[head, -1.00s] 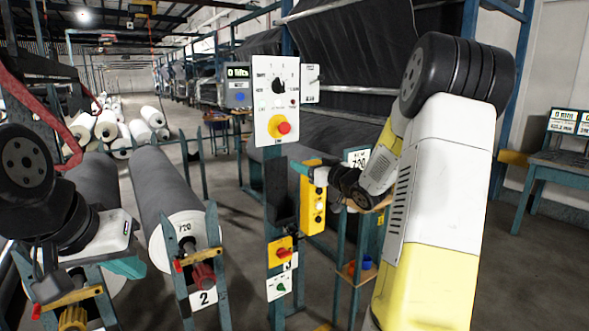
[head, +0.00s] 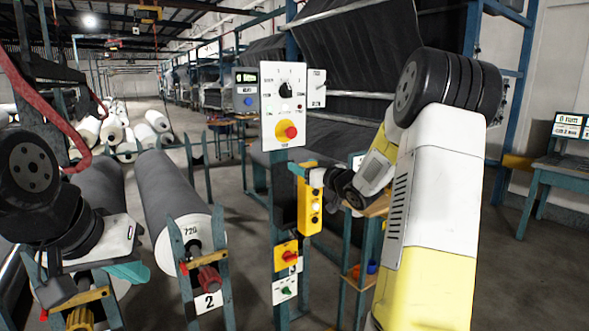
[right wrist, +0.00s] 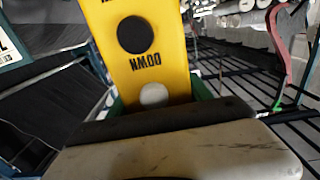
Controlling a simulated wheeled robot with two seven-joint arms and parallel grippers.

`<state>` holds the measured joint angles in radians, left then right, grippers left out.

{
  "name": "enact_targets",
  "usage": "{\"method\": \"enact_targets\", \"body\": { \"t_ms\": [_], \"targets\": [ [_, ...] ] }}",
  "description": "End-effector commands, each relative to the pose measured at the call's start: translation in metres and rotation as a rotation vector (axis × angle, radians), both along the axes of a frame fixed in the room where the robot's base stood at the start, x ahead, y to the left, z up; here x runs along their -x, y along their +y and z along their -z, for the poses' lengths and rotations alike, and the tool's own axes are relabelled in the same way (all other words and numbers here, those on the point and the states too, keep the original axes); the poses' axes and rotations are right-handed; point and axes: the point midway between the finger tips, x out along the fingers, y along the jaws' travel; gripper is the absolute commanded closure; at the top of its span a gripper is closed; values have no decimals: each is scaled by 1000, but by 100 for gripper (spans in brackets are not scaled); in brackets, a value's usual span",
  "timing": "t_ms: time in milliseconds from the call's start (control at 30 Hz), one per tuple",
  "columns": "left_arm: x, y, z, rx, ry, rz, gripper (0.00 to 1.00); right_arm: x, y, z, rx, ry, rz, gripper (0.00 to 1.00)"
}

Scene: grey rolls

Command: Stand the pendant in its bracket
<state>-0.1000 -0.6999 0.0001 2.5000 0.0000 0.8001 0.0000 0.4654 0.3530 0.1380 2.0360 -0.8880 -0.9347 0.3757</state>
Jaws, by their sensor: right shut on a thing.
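The pendant (head: 311,208) is a yellow box with a column of buttons, hanging roughly upright in the head view. My right gripper (head: 304,173) is shut on its upper part. In the right wrist view the pendant (right wrist: 143,70) shows a black button, a pale button and an upside-down "DOWN" label, and its far end is out of frame. The dark bracket (head: 283,203) is on the teal post, just left of the pendant. The pendant partly overlaps it; I cannot tell whether they touch. My left gripper (head: 127,272) is low at the left; its opening is unclear.
A white control panel (head: 284,105) with a red knob is above the bracket. A yellow switch box (head: 287,256) and a green-knob plate (head: 285,289) are below. Grey roll (head: 178,195) lies to the left. A small wooden shelf (head: 374,207) stands behind my right gripper.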

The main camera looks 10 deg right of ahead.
Motion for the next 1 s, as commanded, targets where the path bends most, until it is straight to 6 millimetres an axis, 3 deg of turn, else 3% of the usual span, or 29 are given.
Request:
{"method": "enact_targets", "body": {
  "t_ms": [500, 1000],
  "targets": [
    [0, 0, 0, 0, 0, 0, 100, -43, 16, -2, 1, -4, -2, 100],
    [0, 0, 0, 0, 0, 0, 100, -52, 19, -2, -1, -5, -1, 100]
  ]
}}
